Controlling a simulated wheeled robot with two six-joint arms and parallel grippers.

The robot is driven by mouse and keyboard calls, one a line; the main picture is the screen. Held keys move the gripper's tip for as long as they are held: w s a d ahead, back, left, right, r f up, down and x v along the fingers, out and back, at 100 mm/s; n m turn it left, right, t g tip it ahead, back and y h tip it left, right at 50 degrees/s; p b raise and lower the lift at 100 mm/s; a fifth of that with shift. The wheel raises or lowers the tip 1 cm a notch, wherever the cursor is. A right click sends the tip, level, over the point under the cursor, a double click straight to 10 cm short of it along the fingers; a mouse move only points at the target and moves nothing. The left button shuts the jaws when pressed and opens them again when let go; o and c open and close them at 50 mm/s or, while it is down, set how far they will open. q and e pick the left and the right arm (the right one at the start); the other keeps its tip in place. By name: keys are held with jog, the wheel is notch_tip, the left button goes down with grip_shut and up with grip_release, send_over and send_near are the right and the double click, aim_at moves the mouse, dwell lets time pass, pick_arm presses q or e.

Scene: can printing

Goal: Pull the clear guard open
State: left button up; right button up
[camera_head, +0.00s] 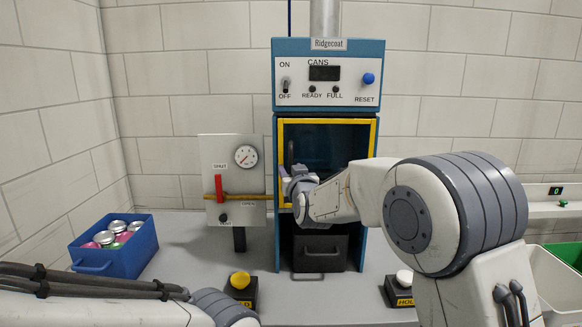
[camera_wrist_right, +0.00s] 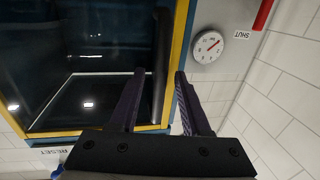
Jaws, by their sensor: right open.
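The clear guard (camera_head: 330,142) is a dark see-through panel in a yellow frame on the front of the blue machine, and it looks closed. It also fills the left of the right wrist view (camera_wrist_right: 90,60). Its handle (camera_wrist_right: 160,50) is a dark upright bar near the frame's edge; in the head view it shows at the guard's left side (camera_head: 290,152). My right gripper (camera_wrist_right: 160,75) is open, with a finger on each side of the handle; I cannot tell whether they touch it. In the head view it (camera_head: 288,178) partly covers the guard's lower left. My left gripper is out of view.
A panel with a gauge (camera_head: 246,156) and red lever (camera_head: 219,187) stands left of the machine. A blue bin (camera_head: 125,262) of cans sits at far left. Buttons with yellow (camera_head: 240,280) and white (camera_head: 404,278) tops stand in front. A dark drawer (camera_head: 321,252) is below the guard.

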jog(key=shift+c, duration=0.4)
grip_shut()
dwell(1.1)
